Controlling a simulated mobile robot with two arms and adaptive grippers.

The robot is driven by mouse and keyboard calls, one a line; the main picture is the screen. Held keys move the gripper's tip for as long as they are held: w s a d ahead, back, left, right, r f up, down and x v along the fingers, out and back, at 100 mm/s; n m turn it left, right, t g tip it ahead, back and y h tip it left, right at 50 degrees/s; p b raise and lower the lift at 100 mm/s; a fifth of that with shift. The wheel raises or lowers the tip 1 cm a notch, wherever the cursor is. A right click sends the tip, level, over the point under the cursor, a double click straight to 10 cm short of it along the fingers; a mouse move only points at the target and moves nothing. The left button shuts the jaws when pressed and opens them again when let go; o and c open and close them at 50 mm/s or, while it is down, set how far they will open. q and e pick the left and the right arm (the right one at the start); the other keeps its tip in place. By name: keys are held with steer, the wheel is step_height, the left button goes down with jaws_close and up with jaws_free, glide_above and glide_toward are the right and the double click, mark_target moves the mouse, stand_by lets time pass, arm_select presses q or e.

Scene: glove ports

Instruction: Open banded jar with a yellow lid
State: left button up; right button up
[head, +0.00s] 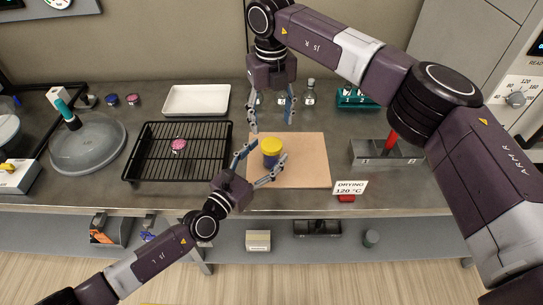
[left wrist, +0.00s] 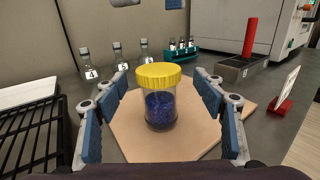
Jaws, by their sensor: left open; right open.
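The jar with a yellow lid (head: 271,146) stands upright on a tan board (head: 311,173). In the left wrist view the jar (left wrist: 160,105) is clear, with dark blue contents and the lid on; I cannot make out a separate band. My left gripper (head: 268,152) is open, its fingers pointing at the jar from the near left. In its wrist view the jar shows between the spread fingertips, with gaps on both sides. My right gripper (head: 271,123) is open and empty, pointing down above and behind the jar.
A black wire rack (head: 150,165) with a pink-topped item lies left of the board. Behind are a white tray (head: 196,99) and glass bottles (head: 309,93).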

arm_select(q)
steer(key=x, duration=0.2)
steer(key=shift+w+d+f, duration=0.1)
steer(key=shift+w+f, duration=0.1)
steer(key=shift+w, duration=0.2)
steer(key=shift+w+d, duration=0.2)
steer(key=shift+w, duration=0.05)
steer(key=shift+s+r, duration=0.1)
steer(key=shift+c, duration=0.4)
jaws_close()
